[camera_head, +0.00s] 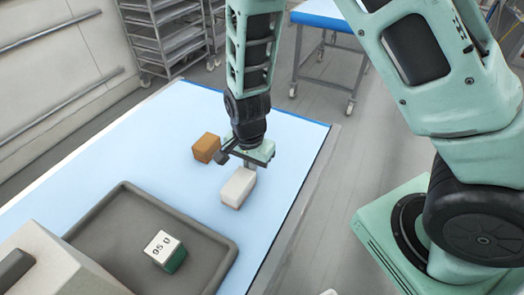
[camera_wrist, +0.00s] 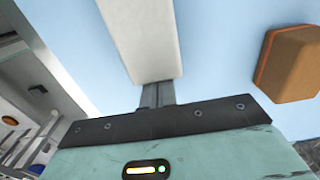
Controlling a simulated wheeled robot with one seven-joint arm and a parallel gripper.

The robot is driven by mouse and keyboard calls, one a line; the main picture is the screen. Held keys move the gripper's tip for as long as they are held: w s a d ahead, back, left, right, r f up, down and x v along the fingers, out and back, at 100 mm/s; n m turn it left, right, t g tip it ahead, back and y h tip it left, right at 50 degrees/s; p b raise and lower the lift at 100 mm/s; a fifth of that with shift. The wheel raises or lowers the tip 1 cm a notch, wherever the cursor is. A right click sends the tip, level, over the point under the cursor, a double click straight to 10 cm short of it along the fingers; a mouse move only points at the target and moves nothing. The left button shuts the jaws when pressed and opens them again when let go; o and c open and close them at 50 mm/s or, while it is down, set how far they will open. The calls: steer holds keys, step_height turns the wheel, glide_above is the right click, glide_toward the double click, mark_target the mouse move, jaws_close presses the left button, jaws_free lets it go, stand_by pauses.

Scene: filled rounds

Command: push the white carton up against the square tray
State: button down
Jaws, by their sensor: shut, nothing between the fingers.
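The white carton (camera_head: 239,188) lies on the blue table top, between my gripper and the square tray. The square grey tray (camera_head: 222,240) is nearer the camera, with a strip of bare blue table between it and the carton. My gripper (camera_head: 249,166) is shut and empty, low at the carton's far end. In the wrist view the shut fingers (camera_wrist: 155,95) are right at the near end of the white carton (camera_wrist: 143,40); they look close to touching, but exact contact is hard to tell.
A brown block (camera_head: 206,147) stands left of the carton and shows in the wrist view (camera_wrist: 289,62). A white and green block marked 95 0 (camera_head: 164,249) sits in the tray. A large grey-white box (camera_head: 50,265) stands at lower left. The table's right edge (camera_head: 318,170) is close to the carton.

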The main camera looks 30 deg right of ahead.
mark_target(236, 184)
steer(key=s+a, duration=0.1)
steer(key=s+a+p, duration=0.1)
steer(key=a, duration=0.1)
steer(key=s+a, duration=0.2)
steer(key=shift+a, duration=0.2)
steer(key=w+d, duration=0.2)
steer(key=d, duration=0.1)
steer(key=shift+w+d+p, duration=0.2)
steer(key=shift+w+p, duration=0.1)
step_height(236, 184, up, 10)
steer(key=shift+s+a+r+b, duration=0.1)
steer(key=shift+b, duration=0.55)
steer(key=s+n+b, duration=0.9)
steer(key=s+n, duration=0.7)
steer(key=n, duration=0.2)
steer(key=shift+s+a+r+n+y+b, duration=0.2)
steer(key=shift+s+a+n+y+b, duration=0.05)
steer(key=shift+s+n+y+b, duration=0.1)
